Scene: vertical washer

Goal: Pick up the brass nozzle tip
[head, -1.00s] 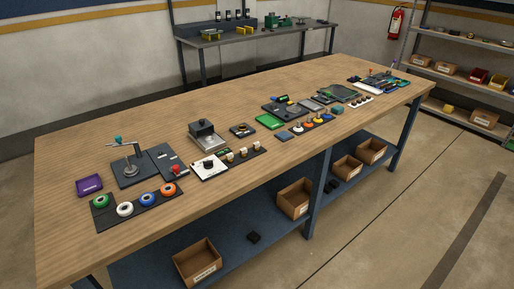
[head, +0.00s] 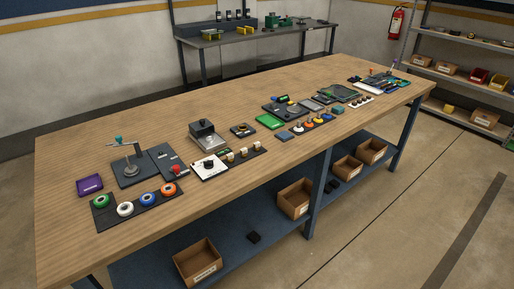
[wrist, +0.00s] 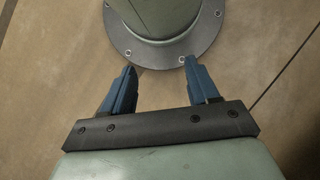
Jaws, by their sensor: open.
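My gripper (wrist: 160,66) shows in the wrist view with its two blue fingers apart and nothing between them. It points down at bare floor and my own round base, away from the workbench. It does not show in the head view. In the head view, a row of small pale and brownish pieces (head: 243,153) stands on a dark strip near the middle of the workbench (head: 110,240). They are too small to tell whether one is the brass nozzle tip. I cannot pick it out for certain anywhere.
Spools on a dark mat (head: 136,221), a purple tray (head: 90,184), a stand with an arm (head: 130,168) and a metal box device (head: 207,137) occupy the bench's left half. Tools and trays fill its right end. Cardboard boxes (head: 197,263) sit on the lower shelf.

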